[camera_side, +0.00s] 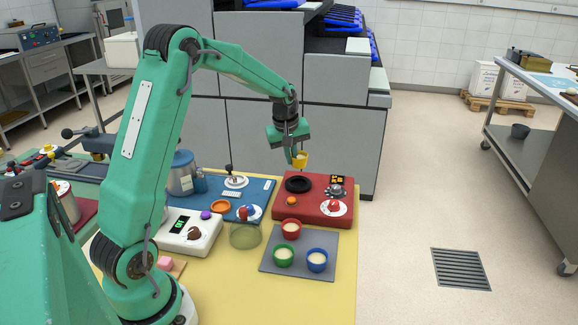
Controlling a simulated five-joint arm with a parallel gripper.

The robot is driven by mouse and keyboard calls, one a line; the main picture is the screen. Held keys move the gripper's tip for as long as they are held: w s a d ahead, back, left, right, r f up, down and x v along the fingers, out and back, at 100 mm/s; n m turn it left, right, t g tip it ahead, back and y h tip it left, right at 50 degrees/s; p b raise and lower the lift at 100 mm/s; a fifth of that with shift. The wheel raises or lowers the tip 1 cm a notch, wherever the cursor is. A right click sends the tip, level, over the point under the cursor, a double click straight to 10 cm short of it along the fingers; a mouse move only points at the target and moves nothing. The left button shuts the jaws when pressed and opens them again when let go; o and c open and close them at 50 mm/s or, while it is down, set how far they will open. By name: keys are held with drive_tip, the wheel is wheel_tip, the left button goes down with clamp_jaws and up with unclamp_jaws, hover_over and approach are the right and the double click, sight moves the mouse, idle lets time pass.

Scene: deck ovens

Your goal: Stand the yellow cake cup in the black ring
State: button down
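The yellow cake cup (302,163) is held in the air by my gripper (295,156), whose fingers are at its left side and rim. It looks close to upright and has pale filling. The black ring (298,185) lies on the back left part of the red board (312,216). The cup hangs above the ring, slightly right of its middle in this view, with a small gap between them. The far finger is mostly hidden behind the near one and the cup.
The red board also bears an orange ball (291,200), a white dial with a red knob (333,207) and a small dark device (337,190). Red (291,229), green (283,256) and blue (317,261) cups stand on a grey mat (270,264) in front. A blue board (262,188) lies left.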

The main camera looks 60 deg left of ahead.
drive_tip(key=shift+f, duration=0.25)
drive_tip(key=shift+s+d+x, duration=0.1)
drive_tip(key=shift+s+x, duration=0.1)
drive_tip(key=shift+x, duration=0.65)
drive_tip(key=shift+s+d+x, duration=0.1)
drive_tip(key=shift+s+x, duration=0.05)
drive_tip(key=shift+x, duration=0.7)
drive_tip(key=shift+s+x, duration=0.2)
drive_tip(key=shift+x, duration=0.7)
drive_tip(key=shift+f, duration=0.7)
drive_tip(key=c, duration=1.9)
unclamp_jaws()
drive_tip(key=a+v, duration=0.1)
drive_tip(key=v, duration=1)
drive_tip(key=shift+d, duration=0.5)
